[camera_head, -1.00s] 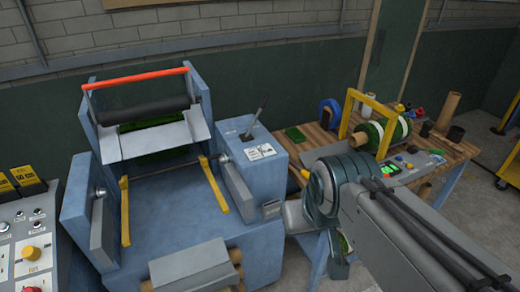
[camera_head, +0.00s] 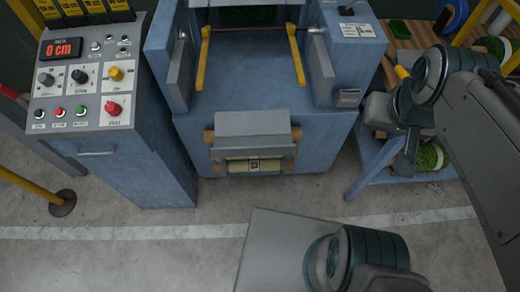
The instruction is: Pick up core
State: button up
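No loose core stands out clearly in the head view. A pale yellowish roll with a printed label (camera_head: 253,165) sits low at the front of the blue machine (camera_head: 265,115), with brown ends showing. A brown bar or tube end (camera_head: 296,133) shows above it, beside a grey plate. My arm reaches in from the right, in front of the workbench. A small dark part at its far end (camera_head: 405,162) may be my gripper. Its fingers are not clear, and I see nothing held.
A control console (camera_head: 88,105) reading 0 cm stands left of the machine. The wooden workbench (camera_head: 400,38) at right has a turf roll (camera_head: 430,158) under its top. A yellow barrier post base (camera_head: 62,203) is at left.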

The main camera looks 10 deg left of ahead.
aim_at(264, 165)
jog(key=z, duration=1)
jog(key=k, duration=0.75)
jog(key=u, duration=1.5)
